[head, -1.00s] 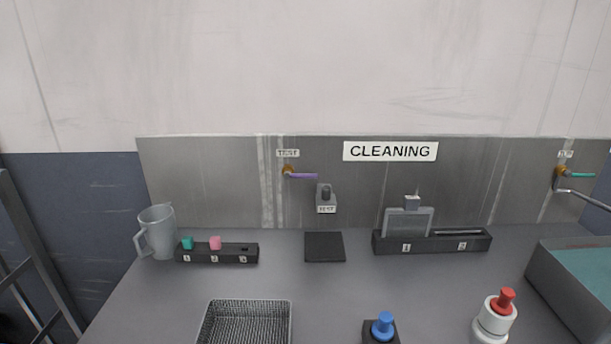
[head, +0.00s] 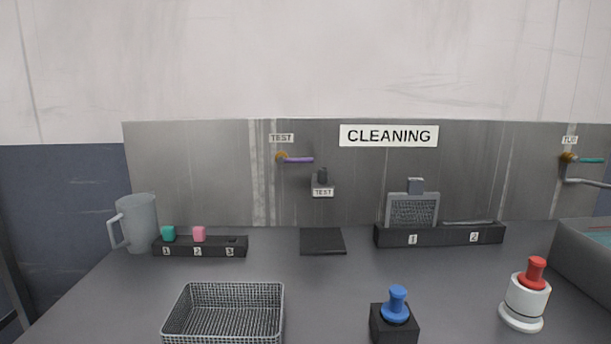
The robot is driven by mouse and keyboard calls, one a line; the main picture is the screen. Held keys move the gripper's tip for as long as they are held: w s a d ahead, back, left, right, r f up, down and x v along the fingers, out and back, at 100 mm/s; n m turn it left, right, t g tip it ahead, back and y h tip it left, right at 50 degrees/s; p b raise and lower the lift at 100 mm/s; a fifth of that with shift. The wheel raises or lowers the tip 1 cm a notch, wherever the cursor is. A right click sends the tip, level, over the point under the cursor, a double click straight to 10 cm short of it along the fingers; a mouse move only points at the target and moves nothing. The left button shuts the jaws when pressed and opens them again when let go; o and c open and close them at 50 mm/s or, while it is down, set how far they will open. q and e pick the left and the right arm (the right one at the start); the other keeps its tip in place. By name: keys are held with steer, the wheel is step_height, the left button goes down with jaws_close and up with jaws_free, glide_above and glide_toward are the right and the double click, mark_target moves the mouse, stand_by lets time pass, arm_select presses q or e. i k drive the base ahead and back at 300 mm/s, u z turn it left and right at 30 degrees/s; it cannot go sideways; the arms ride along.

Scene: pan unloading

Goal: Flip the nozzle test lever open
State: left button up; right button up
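The test lever (head: 299,160) is a purple handle on a brass pivot, fixed to the metal backsplash under a small TEST label (head: 281,138). It points to the right and lies about level. A small grey holder (head: 322,188) marked TEST, with a dark nozzle-like piece (head: 322,175) standing in it, is mounted just below and to the right of the lever. Neither of my grippers shows in the head view.
A black pad (head: 322,241) lies below the lever. A numbered rack (head: 200,246) and grey jug (head: 139,222) stand left; another rack (head: 440,235) stands right.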

mark_target(281, 159)
steer(key=z, duration=1.35)
steer(key=k, duration=1)
steer(key=u, duration=1.95)
steer(key=i, duration=0.5)
